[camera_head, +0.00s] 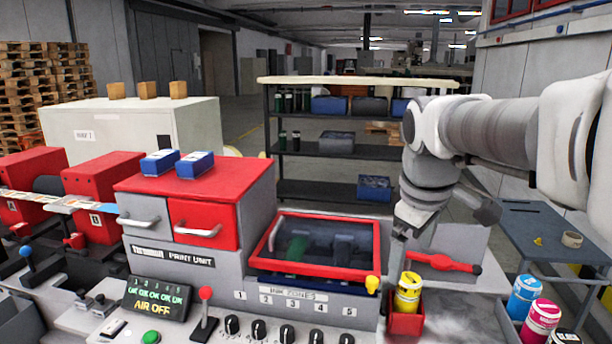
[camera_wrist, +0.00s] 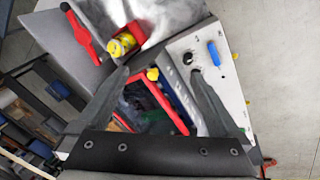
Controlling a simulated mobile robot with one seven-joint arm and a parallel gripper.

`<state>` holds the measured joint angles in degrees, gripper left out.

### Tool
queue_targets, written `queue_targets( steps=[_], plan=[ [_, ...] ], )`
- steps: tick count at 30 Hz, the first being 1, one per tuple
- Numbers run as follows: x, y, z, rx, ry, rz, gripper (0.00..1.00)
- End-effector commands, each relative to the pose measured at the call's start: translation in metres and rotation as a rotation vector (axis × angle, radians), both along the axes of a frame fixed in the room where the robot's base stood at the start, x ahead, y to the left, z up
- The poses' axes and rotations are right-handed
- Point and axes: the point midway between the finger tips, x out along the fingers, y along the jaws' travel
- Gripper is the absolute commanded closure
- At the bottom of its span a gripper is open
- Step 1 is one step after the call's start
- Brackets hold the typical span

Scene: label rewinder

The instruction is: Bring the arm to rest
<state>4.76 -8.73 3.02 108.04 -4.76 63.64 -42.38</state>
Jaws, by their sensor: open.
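My arm reaches in from the right in the head view, and my gripper (camera_head: 400,245) hangs from it, pointing down, above the right side of the print unit. In the wrist view the two dark fingers of my gripper (camera_wrist: 160,76) stand wide apart with nothing held between them. A yellow can (camera_head: 408,292) stands in a red holder (camera_head: 405,324) below my gripper; the can also shows in the wrist view (camera_wrist: 121,46), beyond the fingertips. Whether the fingers touch anything cannot be told.
The red-framed window (camera_head: 316,270) of the print unit lies left of my gripper. A red lever (camera_head: 445,263) sticks out to its right. A blue table (camera_head: 550,235) and several ink cans (camera_head: 524,297) stand at right. A dark shelf (camera_head: 330,188) stands behind.

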Motion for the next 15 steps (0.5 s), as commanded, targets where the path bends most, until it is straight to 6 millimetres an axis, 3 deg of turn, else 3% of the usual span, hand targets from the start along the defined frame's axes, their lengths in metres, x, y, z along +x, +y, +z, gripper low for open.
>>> queue_targets(
  steps=[1,9,15],
  plan=[
    [-0.019,0.004,0.000,0.024,-0.027,-0.056,0.00],
    [-0.100,0.018,-0.024,0.191,-0.145,-0.381,0.00],
    [-0.143,0.025,-0.051,0.310,-0.200,-0.571,0.00]
  ],
)
